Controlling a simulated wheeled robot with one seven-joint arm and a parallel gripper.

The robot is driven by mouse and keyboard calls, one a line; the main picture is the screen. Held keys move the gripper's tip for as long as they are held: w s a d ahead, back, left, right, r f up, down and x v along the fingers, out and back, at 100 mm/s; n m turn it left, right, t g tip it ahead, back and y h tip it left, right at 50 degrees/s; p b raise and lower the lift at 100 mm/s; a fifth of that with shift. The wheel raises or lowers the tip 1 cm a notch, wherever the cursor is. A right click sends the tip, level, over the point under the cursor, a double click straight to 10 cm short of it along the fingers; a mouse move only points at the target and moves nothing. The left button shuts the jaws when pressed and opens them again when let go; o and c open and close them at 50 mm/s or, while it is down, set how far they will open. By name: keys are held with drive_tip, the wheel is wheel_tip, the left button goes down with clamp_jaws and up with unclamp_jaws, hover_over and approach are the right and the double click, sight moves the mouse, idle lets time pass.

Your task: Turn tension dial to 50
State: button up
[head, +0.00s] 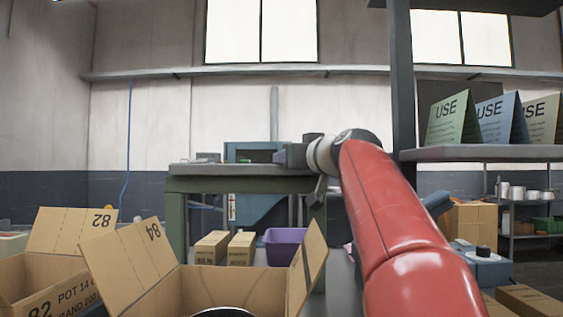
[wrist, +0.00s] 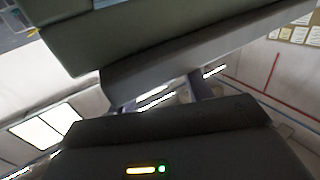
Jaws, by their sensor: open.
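A black round knob (head: 483,250) sits on top of a blue-grey unit at the lower right in the head view. It may be the tension dial; no scale or number can be read. My red arm reaches forward to the left of it. My gripper (head: 286,155) is at the far end of the arm, at the height of a workbench top and well apart from the knob. It is open, and I see nothing held. The dark gripper body (wrist: 185,140) fills the bottom of the tilted wrist view, which shows no dial.
A green-legged workbench (head: 240,171) stands ahead with a blue machine (head: 257,207) behind it. Open cardboard boxes (head: 130,262) fill the front left. A purple bin (head: 284,247) stands below the bench. A shelf (head: 480,153) with folded signs is at the right.

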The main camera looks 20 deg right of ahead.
drive_tip(key=shift+a+h, duration=0.1)
drive_tip(key=shift+h, duration=0.2)
drive_tip(key=shift+a+m+h+p, duration=0.15)
drive_tip(key=shift+m+h+p, duration=0.15)
drive_tip(key=shift+m+h, duration=0.8)
drive_tip(key=shift+a+m+g+h, duration=0.15)
drive_tip(key=shift+m+h, duration=0.25)
drive_tip(key=shift+h, duration=0.35)
drive_tip(key=shift+a+m+g+h, duration=0.15)
drive_tip(key=shift+m+h, duration=0.25)
drive_tip(key=shift+h, duration=0.35)
drive_tip(key=shift+w+m+h, duration=0.1)
drive_tip(key=shift+m+h, duration=0.2)
drive_tip(key=shift+h, duration=0.2)
